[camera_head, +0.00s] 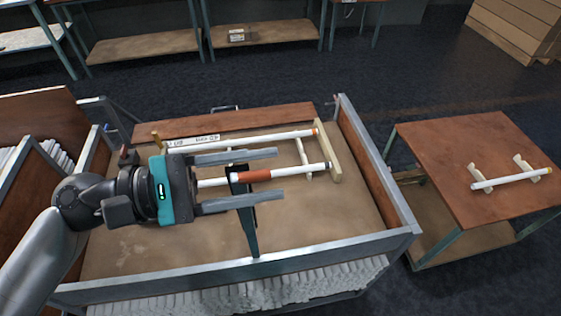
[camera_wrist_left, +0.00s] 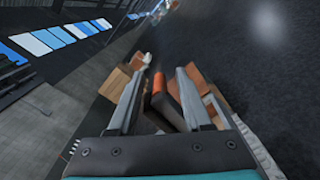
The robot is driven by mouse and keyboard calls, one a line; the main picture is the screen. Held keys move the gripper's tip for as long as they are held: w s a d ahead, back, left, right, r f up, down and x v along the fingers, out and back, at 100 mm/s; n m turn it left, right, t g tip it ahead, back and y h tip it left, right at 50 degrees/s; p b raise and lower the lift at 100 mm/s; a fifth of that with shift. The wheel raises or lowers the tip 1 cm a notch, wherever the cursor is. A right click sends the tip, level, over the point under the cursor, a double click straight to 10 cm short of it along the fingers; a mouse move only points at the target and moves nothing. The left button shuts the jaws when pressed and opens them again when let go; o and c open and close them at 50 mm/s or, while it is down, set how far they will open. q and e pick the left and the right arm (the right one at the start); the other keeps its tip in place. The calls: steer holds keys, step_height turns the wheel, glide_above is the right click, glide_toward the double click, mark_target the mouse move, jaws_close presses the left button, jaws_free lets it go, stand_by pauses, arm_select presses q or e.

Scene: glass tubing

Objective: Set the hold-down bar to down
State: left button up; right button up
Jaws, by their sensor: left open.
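The hold-down bar looks to be the dark arm (camera_head: 249,225) rising from the front rail of the bench, with an orange grip (camera_head: 256,176) near its top. It appears raised rather than lying flat. My left gripper (camera_head: 280,174) is open, one finger on each side of the orange grip, with no clear contact. In the left wrist view, the orange grip (camera_wrist_left: 158,84) and a dark part lie between the open fingers (camera_wrist_left: 159,80). A white tube (camera_head: 300,169) lines up with the grip in the head view; its depth relative to it is unclear. My right gripper is out of view.
Another white tube (camera_head: 260,138) lies farther back, by a wooden end piece (camera_head: 328,150). Metal rails (camera_head: 375,170) edge the bench. A side table (camera_head: 455,150) at right holds a white tube (camera_head: 510,180) on two supports. The bench's front right floor is clear.

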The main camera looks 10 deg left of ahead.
arm_select(q)
steer(key=shift+p+x, duration=0.4)
steer(key=shift+x, duration=1.05)
steer(key=shift+f, duration=0.1)
jaws_close()
steer(key=shift+f, duration=0.2)
